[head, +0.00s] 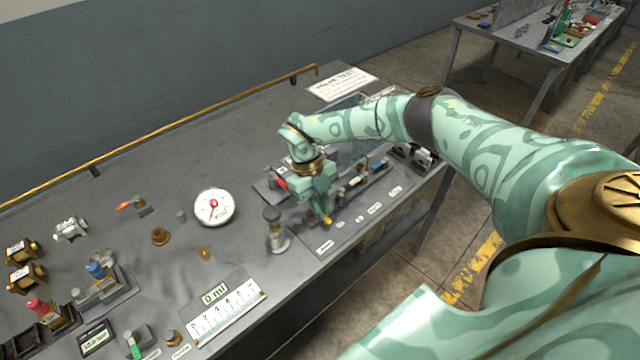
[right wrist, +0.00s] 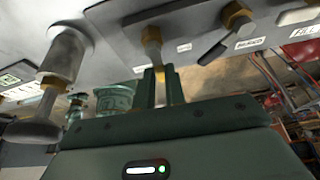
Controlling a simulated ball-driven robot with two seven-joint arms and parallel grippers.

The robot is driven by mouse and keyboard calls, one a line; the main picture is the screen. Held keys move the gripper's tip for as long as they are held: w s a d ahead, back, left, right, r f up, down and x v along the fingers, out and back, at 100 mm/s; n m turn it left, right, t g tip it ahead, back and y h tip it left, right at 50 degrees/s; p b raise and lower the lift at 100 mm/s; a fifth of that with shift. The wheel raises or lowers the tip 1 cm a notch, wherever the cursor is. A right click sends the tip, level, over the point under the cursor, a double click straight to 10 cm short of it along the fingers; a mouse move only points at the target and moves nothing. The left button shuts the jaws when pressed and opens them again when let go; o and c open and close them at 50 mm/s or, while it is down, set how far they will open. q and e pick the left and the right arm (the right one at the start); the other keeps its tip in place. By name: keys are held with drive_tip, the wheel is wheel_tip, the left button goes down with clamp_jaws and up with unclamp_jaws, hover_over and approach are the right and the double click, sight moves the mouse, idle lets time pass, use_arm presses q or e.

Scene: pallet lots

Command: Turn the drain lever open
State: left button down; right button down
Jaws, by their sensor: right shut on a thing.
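My right gripper (head: 325,213) reaches down over the panel (head: 345,232) at the table's front edge. In the right wrist view the fingers of this gripper (right wrist: 160,85) are shut on a lever, the drain lever (right wrist: 152,48), with a brass hub at its top. The label beside it is too small to read. In the head view the gripper mostly hides this lever. A second, dark lever (right wrist: 212,52) with a brass hub sits to the right in the wrist view, clear of the fingers. My left gripper is not in view.
A grey knobbed post (head: 276,238) stands just left of the panel and shows close by in the wrist view (right wrist: 64,55). A round white gauge (head: 214,207) and a ruled scale plate (head: 226,310) lie further left. A brass pipe (head: 150,136) runs along the table's back.

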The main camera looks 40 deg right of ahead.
drive_tip(key=shift+w+d+n, duration=0.1)
drive_tip(key=shift+n, duration=0.2)
idle(0.4)
drive_tip(key=c, duration=1.5)
unclamp_jaws()
drive_tip(key=shift+o, duration=0.2)
drive_tip(key=shift+r, duration=0.1)
drive_tip(key=v, duration=1.6)
